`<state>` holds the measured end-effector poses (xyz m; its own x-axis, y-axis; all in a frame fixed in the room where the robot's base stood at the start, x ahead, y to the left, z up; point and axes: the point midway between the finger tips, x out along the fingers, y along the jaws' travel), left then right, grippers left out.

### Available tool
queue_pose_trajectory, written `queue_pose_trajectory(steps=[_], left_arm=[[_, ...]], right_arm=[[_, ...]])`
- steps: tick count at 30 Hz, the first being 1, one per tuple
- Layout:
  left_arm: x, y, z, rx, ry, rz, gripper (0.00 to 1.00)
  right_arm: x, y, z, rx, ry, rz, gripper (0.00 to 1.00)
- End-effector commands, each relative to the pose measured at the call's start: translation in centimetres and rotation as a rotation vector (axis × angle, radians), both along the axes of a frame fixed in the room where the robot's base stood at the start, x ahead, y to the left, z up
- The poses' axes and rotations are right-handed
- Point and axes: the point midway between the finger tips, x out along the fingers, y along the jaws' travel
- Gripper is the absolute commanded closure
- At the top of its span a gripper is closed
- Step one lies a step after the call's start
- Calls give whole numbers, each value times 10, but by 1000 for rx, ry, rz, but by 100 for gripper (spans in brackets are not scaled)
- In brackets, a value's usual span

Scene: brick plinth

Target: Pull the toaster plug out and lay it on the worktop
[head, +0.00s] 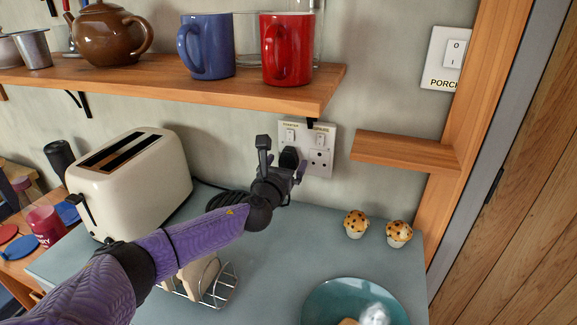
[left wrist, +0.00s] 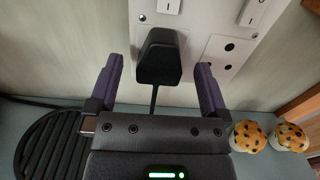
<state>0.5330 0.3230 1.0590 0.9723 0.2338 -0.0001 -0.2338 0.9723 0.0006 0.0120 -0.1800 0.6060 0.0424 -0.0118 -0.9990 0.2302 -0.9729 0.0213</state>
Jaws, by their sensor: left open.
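The black toaster plug (left wrist: 158,57) sits in the left outlet of the white double wall socket (left wrist: 212,20), with its cord hanging down. My left gripper (left wrist: 158,85) is open, with one finger on each side of the plug and a visible gap to both. In the head view the left gripper (head: 281,160) is in front of the socket (head: 320,150) and partly hides the plug (head: 290,157). The cream toaster (head: 140,180) stands at the left on the grey worktop (head: 275,250). My right gripper is not in view.
A wooden shelf (head: 170,83) with a blue mug (head: 206,45), a red mug (head: 287,48) and a brown teapot (head: 108,35) overhangs the socket. A small ledge (head: 405,152) is right of it. Two muffins (head: 356,223), a toast rack (head: 215,287) and a teal plate (head: 325,300) occupy the worktop.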

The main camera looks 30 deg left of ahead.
Motion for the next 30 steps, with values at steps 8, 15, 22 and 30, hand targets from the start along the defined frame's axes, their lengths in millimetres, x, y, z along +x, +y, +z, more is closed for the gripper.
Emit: queue_pose_trajectory(steps=[8,15,22,30], left_arm=[[10,2,0,-1,0,0,0],[10,2,1,-1,0,0,0],[9,2,1,-1,0,0,0],[9,2,0,0,0,0,0]], right_arm=[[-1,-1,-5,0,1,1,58],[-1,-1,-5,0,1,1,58],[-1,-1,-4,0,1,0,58],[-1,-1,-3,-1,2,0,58]])
